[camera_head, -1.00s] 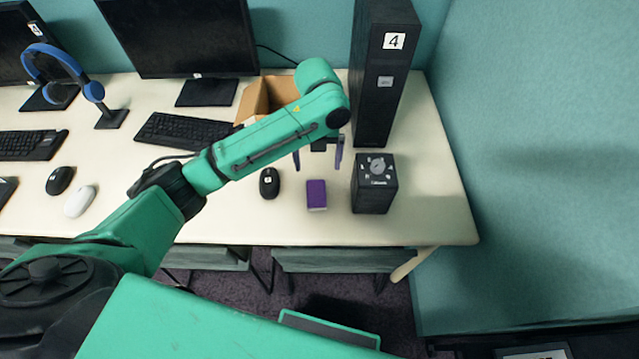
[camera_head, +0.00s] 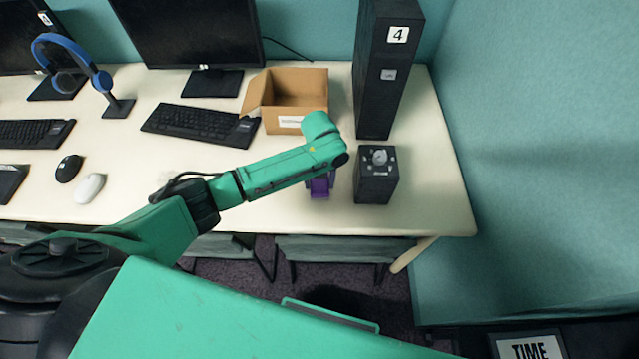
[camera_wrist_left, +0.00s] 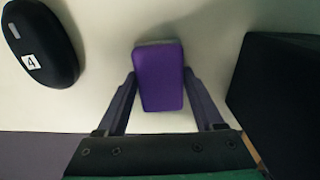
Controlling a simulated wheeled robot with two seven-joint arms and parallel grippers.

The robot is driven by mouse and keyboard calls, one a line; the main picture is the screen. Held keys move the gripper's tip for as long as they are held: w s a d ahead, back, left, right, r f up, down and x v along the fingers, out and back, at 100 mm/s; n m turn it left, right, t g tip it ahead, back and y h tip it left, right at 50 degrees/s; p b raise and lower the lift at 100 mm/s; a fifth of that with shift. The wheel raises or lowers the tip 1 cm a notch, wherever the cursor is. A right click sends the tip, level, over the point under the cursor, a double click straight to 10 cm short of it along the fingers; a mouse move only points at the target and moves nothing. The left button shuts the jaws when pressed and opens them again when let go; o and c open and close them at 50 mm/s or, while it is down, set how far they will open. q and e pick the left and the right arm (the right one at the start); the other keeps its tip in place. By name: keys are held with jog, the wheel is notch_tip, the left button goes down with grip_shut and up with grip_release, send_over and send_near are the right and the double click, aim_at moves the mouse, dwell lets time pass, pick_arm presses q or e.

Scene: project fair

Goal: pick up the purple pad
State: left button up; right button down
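The purple pad (camera_head: 320,188) lies on the white desk, partly hidden under my left wrist in the head view. In the left wrist view the pad (camera_wrist_left: 159,77) is a purple block with a pale far edge. My left gripper (camera_wrist_left: 158,84) is open, with one finger on each side of the pad's near part. The fingers look close to its sides; I cannot tell whether they touch. In the head view the left gripper (camera_head: 320,183) is over the pad, mostly hidden by the arm. My right gripper is not in view.
A black box with a dial (camera_head: 376,175) stands just right of the pad, before a tall black tower (camera_head: 385,75). A black mouse (camera_wrist_left: 40,42) is to the left. An open cardboard box (camera_head: 300,88) and a keyboard (camera_head: 200,124) are behind. The desk's front edge is close.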

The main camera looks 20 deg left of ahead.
aim_at(319, 182)
pick_arm(q)
jog(key=c, duration=0.7)
notch_tip(319, 182, up, 20)
jog(key=shift+r, duration=0.1)
